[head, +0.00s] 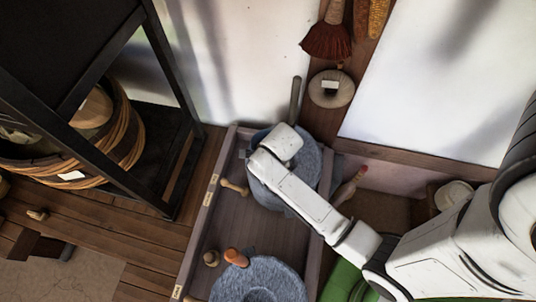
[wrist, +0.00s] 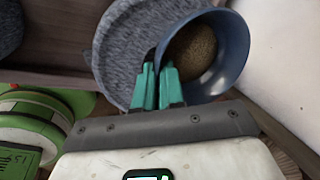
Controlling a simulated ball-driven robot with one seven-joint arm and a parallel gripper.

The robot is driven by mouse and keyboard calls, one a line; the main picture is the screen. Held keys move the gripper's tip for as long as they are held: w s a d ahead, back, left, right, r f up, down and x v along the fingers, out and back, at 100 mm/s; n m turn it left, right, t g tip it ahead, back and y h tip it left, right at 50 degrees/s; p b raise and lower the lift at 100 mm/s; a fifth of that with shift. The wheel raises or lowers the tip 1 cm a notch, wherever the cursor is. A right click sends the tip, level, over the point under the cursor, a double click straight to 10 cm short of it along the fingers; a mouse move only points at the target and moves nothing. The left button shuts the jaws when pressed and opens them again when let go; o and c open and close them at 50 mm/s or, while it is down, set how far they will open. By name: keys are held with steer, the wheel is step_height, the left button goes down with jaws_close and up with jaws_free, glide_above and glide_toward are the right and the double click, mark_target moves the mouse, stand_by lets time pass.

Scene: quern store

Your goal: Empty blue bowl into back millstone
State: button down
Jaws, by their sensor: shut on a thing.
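The blue bowl (wrist: 235,50) is in the wrist view, its mouth towards the camera and a brown, grainy mass inside it. My gripper (wrist: 158,72) is shut on the bowl's rim at its left side. The back millstone (wrist: 118,40), speckled grey and round, lies beyond the fingers and bowl, partly covered by them. In the head view the back millstone (head: 308,170) stands in the wooden tray, with my arm across it. The arm hides my fingers and most or all of the bowl there. Whether the bowl touches the stone I cannot tell.
A front millstone (head: 232,275) sits nearer in the wooden tray (head: 226,218), with small wooden pegs beside it. A black-framed rack with a basket (head: 125,140) stands at left. A white wall is behind. A green object (head: 343,280) is at lower right.

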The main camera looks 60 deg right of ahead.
steer(key=shift+f, duration=2.1)
step_height(320, 180, down, 2)
steer(key=b, duration=0.2)
steer(key=shift+f+b, duration=0.25)
steer(key=shift+b, duration=0.05)
steer(key=shift+s+r+t+y, duration=0.1)
steer(key=shift+r+t+y, duration=0.1)
steer(key=shift+t+y, duration=0.35)
steer(key=shift+r+t, duration=0.2)
steer(key=shift+t, duration=0.05)
steer(key=shift+w+a+f+g+h, duration=0.2)
steer(key=shift+g+h, duration=0.25)
steer(key=shift+g, duration=0.15)
steer(key=shift+s+d+r, duration=0.1)
steer(key=shift+r+t+y+p, duration=0.3)
steer(key=shift+t+p, duration=0.1)
steer(key=shift+p, duration=0.2)
steer(key=shift+f, duration=0.1)
